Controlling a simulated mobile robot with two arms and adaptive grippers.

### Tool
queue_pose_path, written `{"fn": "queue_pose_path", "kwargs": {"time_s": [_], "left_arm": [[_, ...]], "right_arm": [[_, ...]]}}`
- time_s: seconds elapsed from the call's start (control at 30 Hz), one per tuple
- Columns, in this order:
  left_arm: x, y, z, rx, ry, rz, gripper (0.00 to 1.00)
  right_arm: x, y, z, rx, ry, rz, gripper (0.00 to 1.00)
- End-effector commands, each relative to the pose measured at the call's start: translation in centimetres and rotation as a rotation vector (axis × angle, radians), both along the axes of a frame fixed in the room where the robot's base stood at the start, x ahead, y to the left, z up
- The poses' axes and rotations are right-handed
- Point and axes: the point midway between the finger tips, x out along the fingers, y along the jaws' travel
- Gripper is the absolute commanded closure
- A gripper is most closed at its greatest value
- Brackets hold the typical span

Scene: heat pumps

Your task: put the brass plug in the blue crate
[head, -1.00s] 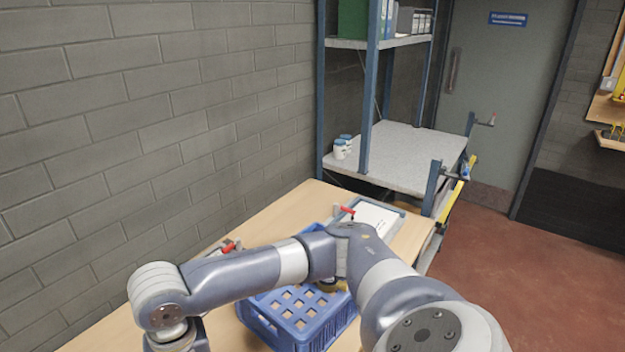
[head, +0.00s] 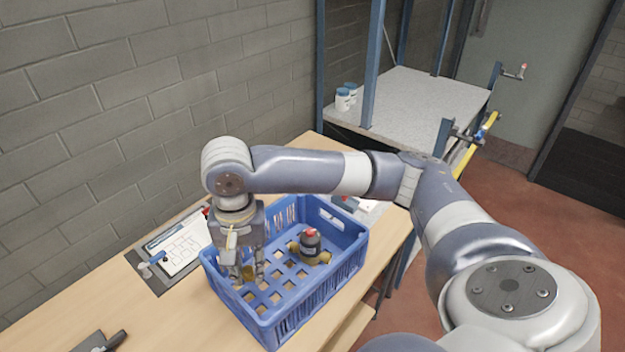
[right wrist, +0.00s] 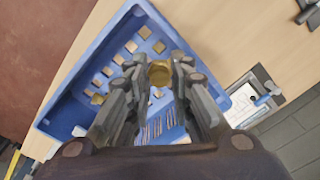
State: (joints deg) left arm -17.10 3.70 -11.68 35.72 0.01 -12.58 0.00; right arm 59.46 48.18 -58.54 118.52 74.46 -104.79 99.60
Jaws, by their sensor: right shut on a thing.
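The blue crate (head: 335,282) stands on the wooden bench and has a floor with square holes. My right gripper (head: 247,277) points down over the left part of the crate. In the right wrist view, my right gripper (right wrist: 160,78) is shut on the brass plug (right wrist: 159,72), a small round brass-coloured piece between the fingertips. The crate (right wrist: 62,112) lies beneath it there. I cannot tell whether the plug touches the crate floor. My left gripper is not in view.
A brass valve with a black and red top (head: 311,248) sits inside the crate, right of my gripper. White jars (head: 343,98) stand on the grey shelf behind. The bench front left is mostly clear.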

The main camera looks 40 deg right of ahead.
Motion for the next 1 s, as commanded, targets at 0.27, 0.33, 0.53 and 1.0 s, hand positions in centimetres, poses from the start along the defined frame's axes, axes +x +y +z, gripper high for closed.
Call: {"fn": "queue_pose_path", "kwargs": {"time_s": [0.27,0.33,0.53,1.0], "left_arm": [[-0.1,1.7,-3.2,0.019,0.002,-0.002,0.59],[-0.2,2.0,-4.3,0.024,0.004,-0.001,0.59],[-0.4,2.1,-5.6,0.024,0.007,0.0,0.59],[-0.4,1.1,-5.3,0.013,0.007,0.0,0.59]], "right_arm": [[3.4,-1.6,-5.2,0.01,0.02,-0.529,1.0],[4.1,-2.1,-6.7,0.009,0.025,-0.651,1.0],[5.0,-2.8,-8.9,0.006,0.033,-0.841,1.0],[5.0,-3.0,-15.3,0.003,0.035,-0.872,1.0]]}}
